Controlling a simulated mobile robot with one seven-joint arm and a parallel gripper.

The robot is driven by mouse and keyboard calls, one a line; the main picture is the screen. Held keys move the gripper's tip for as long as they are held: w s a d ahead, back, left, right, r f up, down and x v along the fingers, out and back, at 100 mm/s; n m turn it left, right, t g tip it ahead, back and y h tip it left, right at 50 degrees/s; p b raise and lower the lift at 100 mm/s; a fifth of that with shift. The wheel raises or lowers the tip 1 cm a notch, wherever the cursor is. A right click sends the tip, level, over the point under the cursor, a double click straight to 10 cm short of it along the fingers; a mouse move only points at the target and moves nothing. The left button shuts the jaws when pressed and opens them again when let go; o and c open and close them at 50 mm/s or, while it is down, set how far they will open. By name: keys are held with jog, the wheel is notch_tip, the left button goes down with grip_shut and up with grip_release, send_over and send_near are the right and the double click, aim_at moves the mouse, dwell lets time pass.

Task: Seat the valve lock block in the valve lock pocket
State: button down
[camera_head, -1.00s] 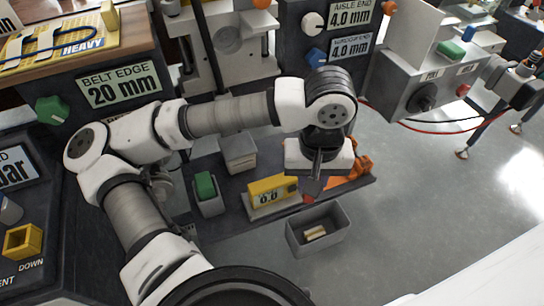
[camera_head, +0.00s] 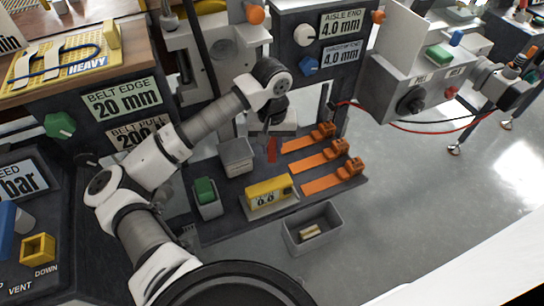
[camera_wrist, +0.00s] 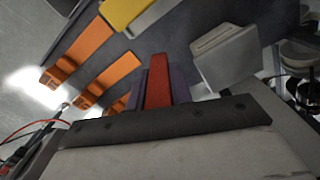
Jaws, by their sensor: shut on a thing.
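A red block (camera_head: 272,149), which I take to be the valve lock block, hangs below my gripper (camera_head: 270,136) in the head view. In the wrist view the red block (camera_wrist: 158,84) stands between the grey-purple fingers of my gripper (camera_wrist: 157,90), which is shut on it. The block is above the dark bench shelf, just right of a grey box (camera_head: 236,157). In the head view my wrist hides the fingertips. I cannot pick out the valve lock pocket with certainty in either view.
Orange strap-like tools (camera_head: 320,162) lie at the shelf's right. A yellow gauge (camera_head: 269,193) and a green-topped block (camera_head: 206,194) stand in front. A grey bin (camera_head: 312,231) holds small tan pieces. The grey box also shows close by in the wrist view (camera_wrist: 226,58).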

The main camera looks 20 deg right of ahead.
aim_at(272, 161)
notch_tip(272, 161, down, 6)
jog(key=shift+f+p, duration=0.1)
jog(key=shift+p, duration=0.35)
jog(key=shift+f, duration=0.15)
jog(key=shift+f+b, duration=0.25)
jog(key=shift+b, duration=0.15)
jog(key=c, duration=1.3)
grip_release()
jog(key=shift+r, duration=0.1)
jog(key=shift+o, duration=0.2)
jog(key=shift+r, duration=0.1)
jog(key=shift+r+p, duration=0.2)
jog(key=shift+p, duration=0.3)
jog(key=shift+r, duration=0.35)
notch_tip(272, 161, up, 11)
jog(key=shift+r+b, duration=0.1)
jog(key=shift+b, duration=0.95)
